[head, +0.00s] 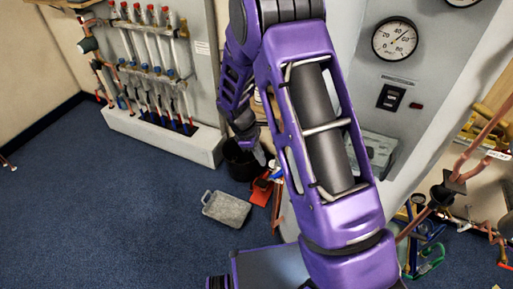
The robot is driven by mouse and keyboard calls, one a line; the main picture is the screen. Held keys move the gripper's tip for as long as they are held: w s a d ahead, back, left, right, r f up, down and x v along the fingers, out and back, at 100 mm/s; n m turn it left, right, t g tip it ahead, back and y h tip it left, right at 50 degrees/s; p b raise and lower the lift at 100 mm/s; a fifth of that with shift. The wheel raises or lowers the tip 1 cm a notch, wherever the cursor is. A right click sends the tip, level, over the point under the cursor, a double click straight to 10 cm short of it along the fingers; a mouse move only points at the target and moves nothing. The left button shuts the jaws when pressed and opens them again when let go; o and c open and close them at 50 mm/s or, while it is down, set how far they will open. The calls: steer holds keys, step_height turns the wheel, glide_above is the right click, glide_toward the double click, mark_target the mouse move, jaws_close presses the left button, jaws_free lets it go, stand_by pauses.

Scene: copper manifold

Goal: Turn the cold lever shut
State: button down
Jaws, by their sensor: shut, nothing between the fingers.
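The copper manifold (150,70) is mounted on a grey panel at the upper left. Red-topped fittings stand along its upper rail, and blue fittings sit along the lower rail, with pipes running down into the base. Copper pipework with valves (100,65) joins at its left end. The parts are too small for me to single out the cold lever. My gripper (258,156) hangs in front of the right side of the panel, above and beside a black bucket. It is shut and empty, well to the right of the manifold and apart from it.
A black bucket (240,162) and a grey box (226,208) stand on the blue carpet (90,210). A grey cabinet with a pressure gauge (394,39) rises at right, near a bench with copper pipes (480,140).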

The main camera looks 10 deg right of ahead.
mark_target(277, 173)
steer(key=d+f, duration=0.1)
steer(key=d, duration=0.1)
steer(key=s+d+f, duration=0.1)
steer(key=d+f, duration=0.1)
steer(key=shift+s+f, duration=0.1)
stand_by(0.5)
steer(key=shift+s+d+t+y, duration=0.15)
steer(key=shift+t+y, duration=0.15)
steer(key=shift+y, duration=0.2)
